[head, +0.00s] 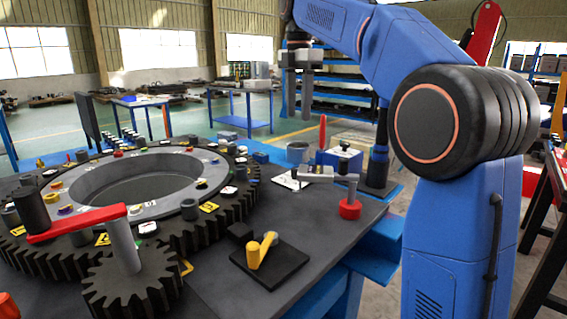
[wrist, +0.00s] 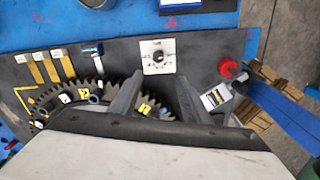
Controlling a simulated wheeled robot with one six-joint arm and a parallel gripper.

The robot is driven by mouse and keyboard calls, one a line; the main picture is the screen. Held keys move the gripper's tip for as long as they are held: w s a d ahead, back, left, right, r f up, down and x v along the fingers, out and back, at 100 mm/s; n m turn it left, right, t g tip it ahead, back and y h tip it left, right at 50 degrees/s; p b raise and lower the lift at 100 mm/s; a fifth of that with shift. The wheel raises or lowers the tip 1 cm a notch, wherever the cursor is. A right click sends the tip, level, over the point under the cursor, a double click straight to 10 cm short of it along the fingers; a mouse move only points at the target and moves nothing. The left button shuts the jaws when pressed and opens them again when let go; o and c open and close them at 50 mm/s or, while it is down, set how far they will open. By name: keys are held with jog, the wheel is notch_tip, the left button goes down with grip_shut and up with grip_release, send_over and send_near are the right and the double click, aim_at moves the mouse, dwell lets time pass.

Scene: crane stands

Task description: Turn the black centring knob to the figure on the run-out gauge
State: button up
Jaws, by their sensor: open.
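The black centring knob (wrist: 161,57) sits on a square white plate (wrist: 148,66) in the wrist view, just beyond my fingertips. The plate (head: 284,183) also shows in the head view, with the knob hard to make out there. My gripper (head: 299,112) hangs above the back of the bench, fingers pointing down, apart and empty. In the wrist view my gripper (wrist: 158,88) has its two fingers spread below the plate, not touching the knob. A small instrument with a pale face (wrist: 214,98), perhaps the run-out gauge, lies right of the fingers. Its figure is too small to read.
A large toothed ring (head: 222,206) fills the bench's left side, with a red-handled crank (head: 85,222) on a pinion. A yellow lever (head: 262,250) stands on a black plate. A red-based post (head: 350,208) with a grey arm stands near the knob plate. A grey pot (head: 298,152) is behind.

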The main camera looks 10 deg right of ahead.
send_near(296, 168)
notch_tip(296, 168, down, 9)
jog(key=shift+s+a+f, duration=0.1)
jog(key=shift+s, duration=0.05)
dwell(0.6)
jog(key=shift+c, duration=0.6)
jog(key=c, duration=0.9)
